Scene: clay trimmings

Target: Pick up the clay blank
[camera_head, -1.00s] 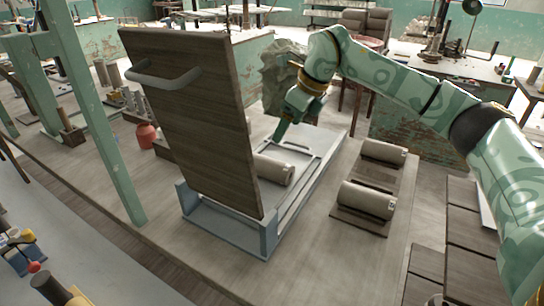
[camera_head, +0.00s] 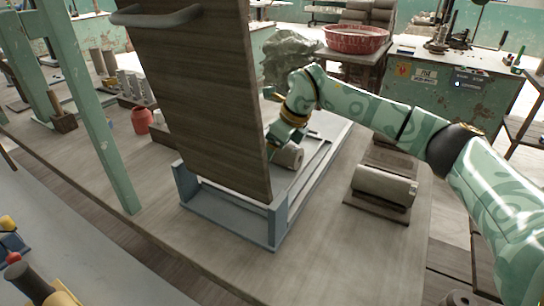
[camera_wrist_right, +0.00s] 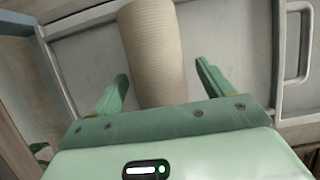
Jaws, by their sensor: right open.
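A grey-beige ribbed cylinder, the clay blank (camera_head: 291,157), lies in a blue-grey tray frame (camera_head: 232,217) on the bench, partly hidden by the upright board and my right gripper. In the right wrist view the clay blank (camera_wrist_right: 155,45) runs away between the two green fingers. My right gripper (camera_head: 282,138) is at the blank; it also shows in the right wrist view (camera_wrist_right: 160,85) with fingers wide open, one on each side and gaps between. My left gripper is not in view.
A tall dark board (camera_head: 205,85) with a handle stands upright in the tray, left of my gripper. Another cylinder (camera_head: 384,185) lies on a dark board to the right. A red pot (camera_head: 142,120) stands left. The bench front is clear.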

